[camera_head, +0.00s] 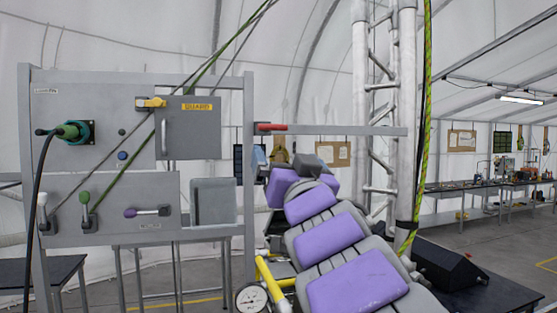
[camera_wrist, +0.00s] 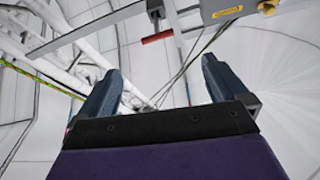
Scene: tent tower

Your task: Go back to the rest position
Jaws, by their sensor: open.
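My gripper (camera_wrist: 157,84) shows in the wrist view with its two dark blue fingers spread wide and nothing between them. In the head view my purple-padded arm rises from the bottom right toward the middle, and its own links mostly hide the gripper. A red handle (camera_head: 271,127) sits on the horizontal bar right of the panel, above the arm's far end. In the wrist view the red handle (camera_wrist: 157,37) lies beyond the fingertips, apart from them.
A grey panel frame (camera_head: 105,165) at left carries a green plug (camera_head: 72,131), a cabinet door (camera_head: 190,128) and several levers. A white truss tower (camera_head: 406,120) with a yellow-green rope (camera_head: 426,110) stands right of the arm. Workbenches (camera_head: 490,185) line the far right.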

